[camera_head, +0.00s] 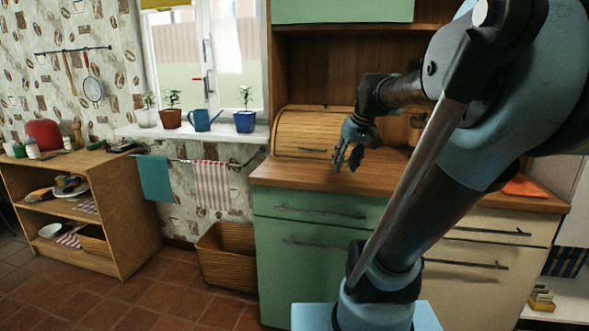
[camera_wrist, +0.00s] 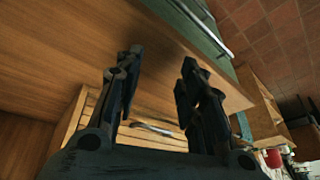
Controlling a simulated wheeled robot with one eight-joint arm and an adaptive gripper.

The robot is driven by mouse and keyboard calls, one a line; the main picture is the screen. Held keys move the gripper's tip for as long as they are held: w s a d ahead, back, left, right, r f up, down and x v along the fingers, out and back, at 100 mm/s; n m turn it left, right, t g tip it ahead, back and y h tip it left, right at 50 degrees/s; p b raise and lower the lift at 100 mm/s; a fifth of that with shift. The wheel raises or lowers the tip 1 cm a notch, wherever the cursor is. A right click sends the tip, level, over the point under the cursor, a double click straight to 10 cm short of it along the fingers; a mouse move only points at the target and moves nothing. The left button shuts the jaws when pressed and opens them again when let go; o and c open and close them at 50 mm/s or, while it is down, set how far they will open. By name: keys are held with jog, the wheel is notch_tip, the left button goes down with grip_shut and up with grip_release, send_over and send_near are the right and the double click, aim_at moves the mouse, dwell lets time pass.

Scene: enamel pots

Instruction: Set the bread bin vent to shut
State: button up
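The bread bin (camera_head: 300,125) is a wooden roll-top box on the counter, its slatted front down, with a metal handle (camera_head: 312,149) low on it. It also shows in the wrist view (camera_wrist: 92,108), partly behind the fingers, with its handle (camera_wrist: 152,129) between them. I cannot make out the vent or its setting; a small dark bit shows on the bin's top edge in the head view. My gripper (camera_head: 346,164) hangs over the counter, in front and to the right of the bin, pointing down. In the wrist view its fingers (camera_wrist: 161,62) are apart with nothing between them.
The wooden counter (camera_head: 270,176) tops green and cream drawers with bar handles. An orange cloth (camera_head: 525,186) lies at its right end. A blue watering can (camera_head: 203,120) and potted plants stand on the windowsill left of the bin. Bare counter lies below my gripper.

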jog(key=s+d+f+m+g+h, duration=0.1)
jog(key=s+d+f+m+h, duration=0.1)
jog(key=s+f, duration=1.5)
jog(key=shift+s+d+f+m+g, duration=0.15)
jog(key=shift+d+f+m+g, duration=0.2)
jog(key=shift+f, duration=0.3)
jog(key=shift+w+f, duration=0.2)
jog(key=shift+w, duration=0.3)
